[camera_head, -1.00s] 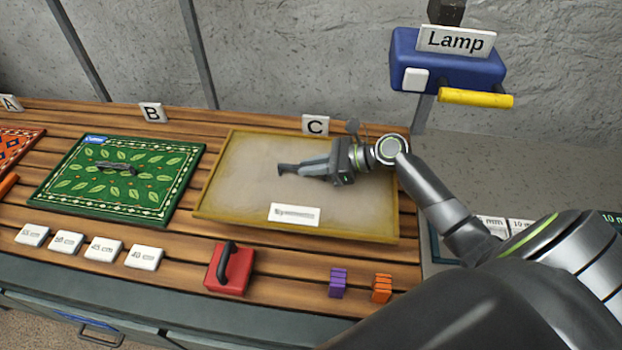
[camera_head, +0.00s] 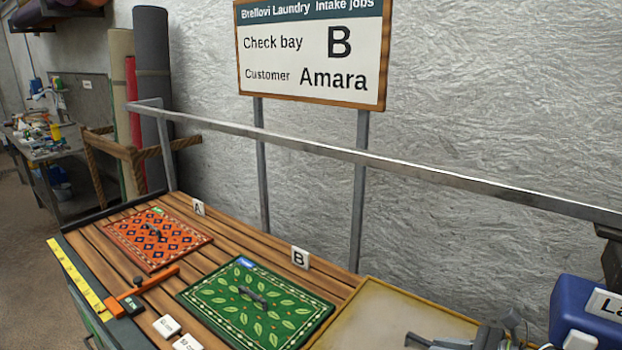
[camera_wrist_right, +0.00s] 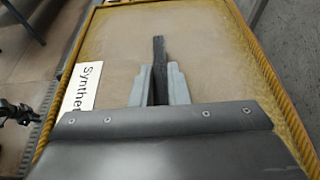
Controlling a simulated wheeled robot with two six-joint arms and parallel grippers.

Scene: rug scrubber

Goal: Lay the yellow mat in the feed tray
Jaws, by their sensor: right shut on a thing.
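My right gripper (camera_head: 420,341) is over the mat, partly cut off by the frame's bottom. In the right wrist view its fingers (camera_wrist_right: 158,80) are shut on the mat's dark grip (camera_wrist_right: 158,48). I cannot make out a feed tray.
A green leaf mat (camera_head: 225,300) and an orange patterned mat (camera_head: 185,238) lie left on the bench. A metal rail (camera_head: 320,150) runs behind. A blue lamp box (camera_head: 570,300) stands right. The job board (camera_head: 312,50) reads bay B, Amara.

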